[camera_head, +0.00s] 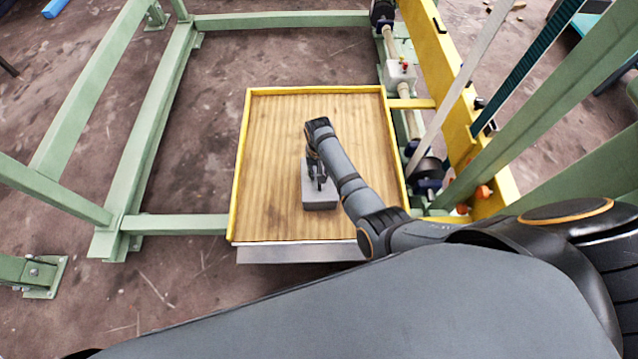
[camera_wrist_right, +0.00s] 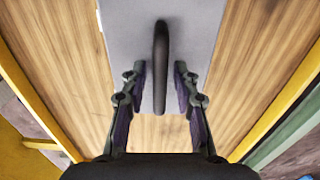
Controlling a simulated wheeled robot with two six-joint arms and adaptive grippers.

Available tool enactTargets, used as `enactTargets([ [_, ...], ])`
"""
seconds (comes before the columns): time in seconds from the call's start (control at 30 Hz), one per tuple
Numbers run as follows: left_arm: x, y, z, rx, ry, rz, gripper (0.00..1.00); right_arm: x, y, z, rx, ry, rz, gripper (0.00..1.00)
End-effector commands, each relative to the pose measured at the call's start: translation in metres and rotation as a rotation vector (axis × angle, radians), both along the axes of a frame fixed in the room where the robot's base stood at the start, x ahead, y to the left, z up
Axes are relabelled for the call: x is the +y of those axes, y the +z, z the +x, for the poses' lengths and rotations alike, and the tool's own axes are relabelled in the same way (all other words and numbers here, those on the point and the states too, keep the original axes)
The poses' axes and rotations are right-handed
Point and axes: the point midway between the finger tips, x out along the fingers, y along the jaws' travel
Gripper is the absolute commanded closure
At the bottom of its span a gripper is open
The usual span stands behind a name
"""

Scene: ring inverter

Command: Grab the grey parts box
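The grey parts box (camera_head: 320,200) sits on a wooden, yellow-rimmed tray (camera_head: 270,150), partly hidden by my right arm. In the right wrist view the box's pale grey top (camera_wrist_right: 195,25) carries a dark bar-shaped handle (camera_wrist_right: 160,60) along its middle. My right gripper (camera_head: 318,182) points down at the box. In the right wrist view its two fingers (camera_wrist_right: 160,88) are open, one on each side of the handle, with a visible gap on both sides. My left gripper is out of view.
A raised yellow rim (camera_head: 239,170) edges the tray. Green frame beams (camera_head: 165,130) stand to the left, and a yellow beam (camera_head: 440,80) with a roller shaft stands to the right. The wooden surface around the box is clear.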

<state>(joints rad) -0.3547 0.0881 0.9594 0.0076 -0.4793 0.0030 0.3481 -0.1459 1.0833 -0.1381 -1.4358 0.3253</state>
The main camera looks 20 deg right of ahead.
Motion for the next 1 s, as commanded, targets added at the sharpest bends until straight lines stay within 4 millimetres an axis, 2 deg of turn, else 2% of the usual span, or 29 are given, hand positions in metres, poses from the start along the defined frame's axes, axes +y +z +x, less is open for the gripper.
enactTargets([
  [0.03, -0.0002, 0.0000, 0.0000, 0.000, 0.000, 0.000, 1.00, 0.0001, -0.0001, -0.0001, 0.000, 0.000, 0.000, 0.81],
  [0.17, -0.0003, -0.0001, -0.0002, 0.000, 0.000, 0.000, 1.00, 0.0000, -0.0002, -0.0001, 0.000, 0.000, 0.000, 0.99],
  [0.2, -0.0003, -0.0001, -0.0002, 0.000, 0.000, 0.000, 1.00, 0.0001, -0.0002, -0.0002, 0.000, 0.000, 0.000, 1.00],
  [1.0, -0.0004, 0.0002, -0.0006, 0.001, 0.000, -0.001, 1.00, 0.0002, 0.0027, 0.0024, -0.005, 0.000, 0.001, 1.00],
])
